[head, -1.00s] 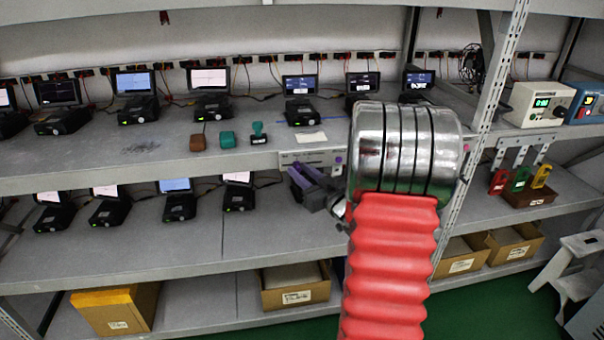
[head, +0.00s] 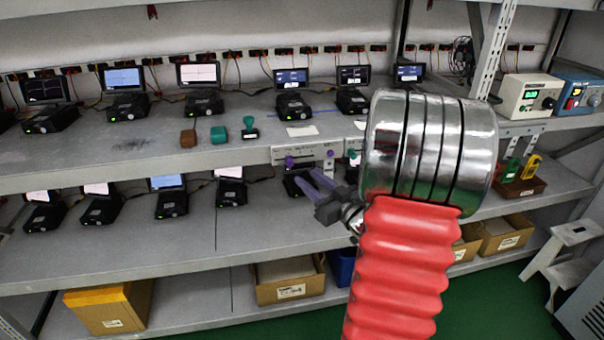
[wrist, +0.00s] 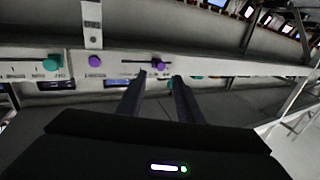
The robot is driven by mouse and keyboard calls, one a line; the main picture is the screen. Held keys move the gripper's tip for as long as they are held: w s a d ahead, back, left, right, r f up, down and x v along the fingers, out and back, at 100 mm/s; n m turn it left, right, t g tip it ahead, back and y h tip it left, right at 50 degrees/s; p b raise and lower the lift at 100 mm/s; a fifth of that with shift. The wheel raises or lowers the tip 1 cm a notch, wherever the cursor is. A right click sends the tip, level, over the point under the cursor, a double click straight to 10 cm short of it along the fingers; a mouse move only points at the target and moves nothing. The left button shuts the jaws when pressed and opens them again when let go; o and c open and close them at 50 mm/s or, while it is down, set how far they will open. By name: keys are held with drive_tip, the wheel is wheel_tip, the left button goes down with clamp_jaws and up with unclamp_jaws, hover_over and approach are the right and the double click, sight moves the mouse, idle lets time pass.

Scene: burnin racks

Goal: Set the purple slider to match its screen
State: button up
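The labelled panel (head: 277,154) on the upper shelf's front edge carries two purple knobs. The left knob (head: 289,162) and the right knob (head: 330,153) both show in the head view. The wrist view appears turned over. There, one purple knob (wrist: 158,65) sits at the end of a dark slot and the other (wrist: 95,61) stands apart from the slot. My gripper (head: 306,176) is just below the panel, fingers pointing at it. In the wrist view, my gripper's fingertips (wrist: 159,76) are apart, empty, with the slot's knob just beyond the gap. Touching cannot be told.
A screen with a blue display (head: 291,78) stands above the panel; its reading is too small to tell. A teal knob (head: 352,154) is on the neighbouring panel, partly behind my arm. Stamps (head: 249,128) and a white paper (head: 302,131) lie on the shelf. The lower shelf (head: 260,235) is close beneath.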

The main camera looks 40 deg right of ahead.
drive_tip(key=s, duration=0.5)
drive_tip(key=shift+s+a, duration=0.2)
drive_tip(key=shift+a, duration=0.15)
drive_tip(key=shift+f, duration=0.1)
drive_tip(key=s+d+f+m+g+h, duration=0.4)
drive_tip(key=s+d+f+g, duration=0.2)
drive_tip(key=s+f+g, duration=0.5)
drive_tip(key=a+r+n+y, duration=0.1)
drive_tip(key=a+r, duration=0.4)
drive_tip(key=a, duration=0.8)
drive_tip(key=a+r+n+y, duration=0.2)
drive_tip(key=a+r, duration=0.3)
drive_tip(key=a, duration=0.9)
drive_tip(key=a+r+n+g+y, duration=0.1)
drive_tip(key=a+r, duration=0.4)
drive_tip(key=a, duration=0.8)
drive_tip(key=shift+s+a+n+y, duration=0.3)
drive_tip(key=shift+n+y, duration=0.4)
drive_tip(key=shift+y, duration=0.4)
